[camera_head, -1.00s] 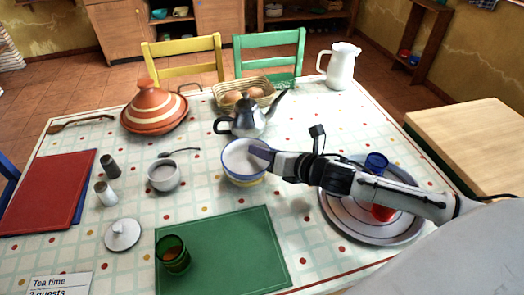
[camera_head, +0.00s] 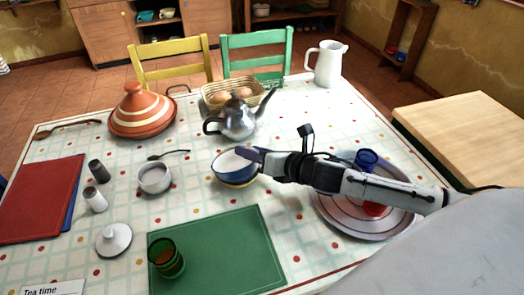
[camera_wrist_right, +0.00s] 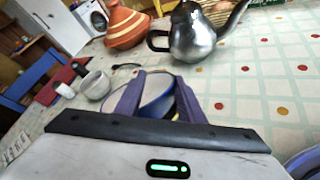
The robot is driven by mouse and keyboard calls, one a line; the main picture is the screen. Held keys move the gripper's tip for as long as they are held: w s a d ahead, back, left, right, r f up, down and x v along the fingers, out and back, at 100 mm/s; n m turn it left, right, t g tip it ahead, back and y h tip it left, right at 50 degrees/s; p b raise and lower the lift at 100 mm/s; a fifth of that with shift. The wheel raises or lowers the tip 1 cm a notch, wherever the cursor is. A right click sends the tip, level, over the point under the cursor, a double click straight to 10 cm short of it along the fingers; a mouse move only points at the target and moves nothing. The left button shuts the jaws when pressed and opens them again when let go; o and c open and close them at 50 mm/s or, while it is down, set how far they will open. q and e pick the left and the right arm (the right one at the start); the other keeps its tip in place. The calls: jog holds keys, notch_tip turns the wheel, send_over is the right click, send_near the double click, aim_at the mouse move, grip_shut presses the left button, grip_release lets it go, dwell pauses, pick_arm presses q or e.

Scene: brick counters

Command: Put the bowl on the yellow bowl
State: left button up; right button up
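A blue bowl (camera_head: 232,174) with a pale inside sits on the yellow bowl (camera_head: 240,185), near the middle of the table. It looks tilted in the head view. Only a strip of the yellow bowl shows beneath it. My right gripper (camera_head: 249,155) reaches in from the right, with its purple fingers at the bowl's right rim. In the right wrist view the fingers (camera_wrist_right: 160,92) stand apart, with part of the blue bowl (camera_wrist_right: 157,108) between and beyond them. Contact with the rim cannot be told. My left gripper is not in view.
A metal teapot (camera_head: 238,121) stands just behind the bowls. A small grey bowl (camera_head: 154,178) and a spoon (camera_head: 168,155) are to the left. A green mat (camera_head: 232,255) with a green glass (camera_head: 166,258) lies in front. A round tray (camera_head: 330,220) is under my right arm.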

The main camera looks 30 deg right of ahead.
jog(key=v, duration=1.2)
jog(key=shift+r, duration=0.3)
